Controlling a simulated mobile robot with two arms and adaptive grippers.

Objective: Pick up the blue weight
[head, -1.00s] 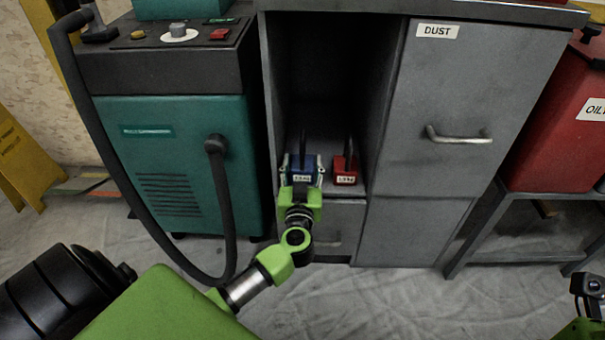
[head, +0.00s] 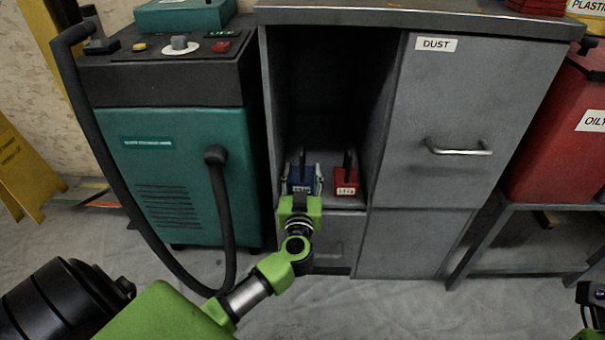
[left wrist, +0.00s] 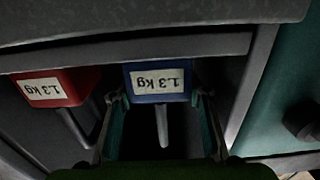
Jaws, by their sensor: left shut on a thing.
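The blue weight (head: 301,187) has a black upright handle and a pale label. It stands in the open compartment of the grey cabinet, left of the red weight (head: 346,187). My left gripper (head: 302,180) reaches in from the front and is shut on the blue weight, one finger at each side. In the left wrist view, the blue weight (left wrist: 134,97) appears upside down, labelled 1.3 kg, between the two fingers (left wrist: 160,97). Its underside contact is unclear. The red weight (left wrist: 72,84) is beside it, outside the fingers.
The grey cabinet (head: 412,150) has side walls close around the compartment and a DUST door with a handle on the right. A teal machine (head: 170,190) with a black hose stands left. A red bin (head: 550,150) stands right. The floor in front is clear.

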